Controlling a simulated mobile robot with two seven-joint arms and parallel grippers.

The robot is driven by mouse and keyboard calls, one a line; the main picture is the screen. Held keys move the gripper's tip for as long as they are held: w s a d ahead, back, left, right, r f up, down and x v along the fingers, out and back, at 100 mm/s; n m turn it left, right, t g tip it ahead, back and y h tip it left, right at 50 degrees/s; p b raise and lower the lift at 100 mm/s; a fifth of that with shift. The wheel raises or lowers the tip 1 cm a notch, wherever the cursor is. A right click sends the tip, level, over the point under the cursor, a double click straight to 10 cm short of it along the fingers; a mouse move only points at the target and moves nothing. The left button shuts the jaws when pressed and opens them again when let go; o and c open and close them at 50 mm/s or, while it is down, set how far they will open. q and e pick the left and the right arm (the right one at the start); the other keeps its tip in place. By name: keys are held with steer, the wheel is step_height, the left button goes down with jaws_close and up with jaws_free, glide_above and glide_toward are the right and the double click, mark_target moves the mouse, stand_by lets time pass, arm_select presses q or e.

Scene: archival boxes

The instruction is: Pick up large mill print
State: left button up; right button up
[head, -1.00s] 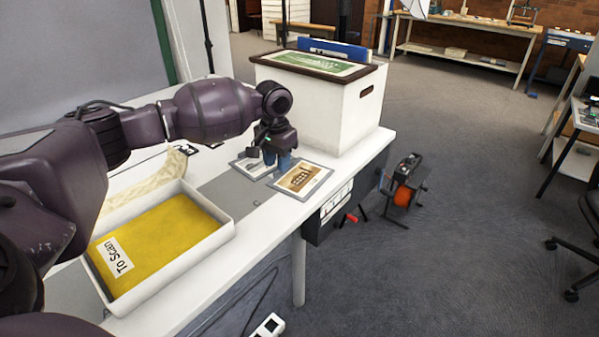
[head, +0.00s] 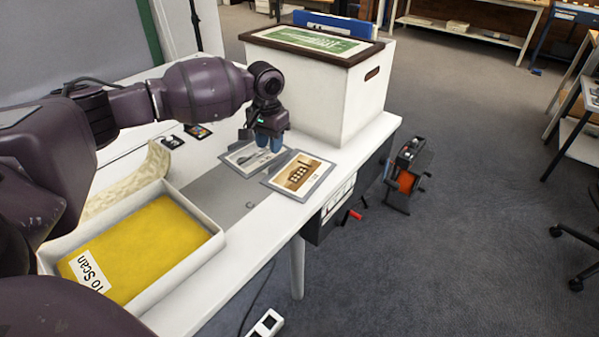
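A print with a sepia picture of a building with windows (head: 299,175), likely the mill print, lies flat on the white table near its right edge. A second, grey-toned print (head: 243,160) lies just left of it, partly behind my gripper. My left gripper (head: 269,143) points down over the grey print's right side, up and left of the sepia print. Its two blue fingertips show close together. I cannot tell whether they are parted or touch anything. My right gripper is not in view.
A white archival box (head: 335,100) with a green picture (head: 312,41) on its lid stands behind the prints. A white tray (head: 215,240) with a yellow "To Scan" sheet (head: 140,245) sits at the front left. Small dark items lie left of the gripper.

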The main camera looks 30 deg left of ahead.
mark_target(272, 172)
arm_select(q)
step_height(272, 172, down, 2)
steer(key=shift+f, duration=0.4)
steer(key=shift+a+f+b, duration=0.1)
steer(key=shift+f+b, duration=0.25)
steer(key=f+b, duration=0.1)
steer(key=f, duration=0.3)
steer(key=shift+w+a+f+b, duration=0.15)
steer(key=shift+w+f+b, duration=0.1)
steer(key=shift+b, duration=0.1)
steer(key=shift+r, duration=0.15)
jaws_close()
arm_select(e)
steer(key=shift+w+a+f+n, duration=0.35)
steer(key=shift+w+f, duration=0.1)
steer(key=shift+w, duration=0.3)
